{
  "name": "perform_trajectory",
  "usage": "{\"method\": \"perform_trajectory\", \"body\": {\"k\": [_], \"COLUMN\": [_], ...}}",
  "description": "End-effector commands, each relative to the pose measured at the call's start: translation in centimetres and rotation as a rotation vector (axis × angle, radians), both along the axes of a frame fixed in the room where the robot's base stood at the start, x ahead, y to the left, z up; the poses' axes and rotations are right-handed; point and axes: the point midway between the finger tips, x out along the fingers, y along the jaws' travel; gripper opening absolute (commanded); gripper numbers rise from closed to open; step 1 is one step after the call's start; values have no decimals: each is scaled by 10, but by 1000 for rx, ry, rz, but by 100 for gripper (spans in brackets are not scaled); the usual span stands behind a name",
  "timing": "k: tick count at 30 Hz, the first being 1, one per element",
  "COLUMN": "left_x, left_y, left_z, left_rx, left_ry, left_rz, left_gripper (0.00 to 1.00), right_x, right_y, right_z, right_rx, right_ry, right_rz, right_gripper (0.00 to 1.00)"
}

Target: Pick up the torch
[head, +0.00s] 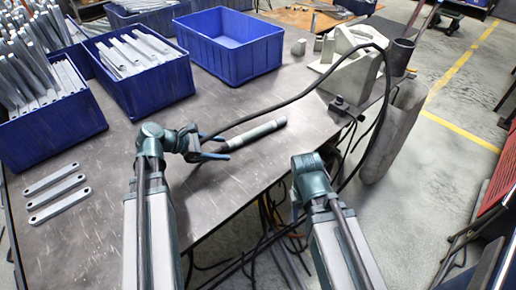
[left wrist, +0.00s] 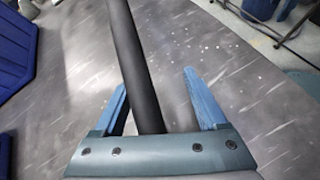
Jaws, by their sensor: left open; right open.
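The torch appears to be the long grey cylinder (head: 258,133) lying on the table in the head view, its near end close to my left gripper (head: 203,143). My left gripper is open, with its blue fingers low over the table. In the left wrist view a dark rod (left wrist: 133,60) runs between the spread fingers of my left gripper (left wrist: 160,88), with gaps beside it. I cannot tell whether that rod is the torch or its hose. My right arm shows at the table's front edge, but its gripper fingers are hidden.
Blue bins of metal brackets (head: 150,83) stand at the back left, beside an empty blue bin (head: 235,62). Several loose flat brackets (head: 55,192) lie at left. A black cable (head: 290,98) arcs across to a grey stand (head: 352,75).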

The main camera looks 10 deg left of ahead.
Motion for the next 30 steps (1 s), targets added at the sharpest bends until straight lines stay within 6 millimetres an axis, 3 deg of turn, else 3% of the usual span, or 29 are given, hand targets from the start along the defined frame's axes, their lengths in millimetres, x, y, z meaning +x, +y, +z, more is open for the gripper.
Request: {"method": "perform_trajectory", "body": {"k": [1, 4, 11, 16, 24, 30], "left_x": [4, 9, 11, 18, 50, 64], "left_y": [20, 44, 66, 58, 25, 10], "left_z": [-11, -7, 0, -4, -25, -32], "left_rx": [-70, -188, -298, -299, -296, -296], "left_ry": [15, 38, 60, 62, 62, 61], "left_rz": [79, 193, 283, 281, 277, 280], "left_gripper": [74, 74, 74, 74, 74, 74], "right_x": [0, 0, 0, 0, 0, 0], "right_y": [0, 0, 0, 0, 0, 0], "right_z": [-20, -31, -37, -41, -62, -69], "right_rx": [0, 0, 0, 0, 0, -1], "right_ry": [0, 0, 0, 0, 0, 0], "right_rz": [0, 0, 0, 0, 0, 0], "right_gripper": [50, 50, 50, 50, 50, 50]}}
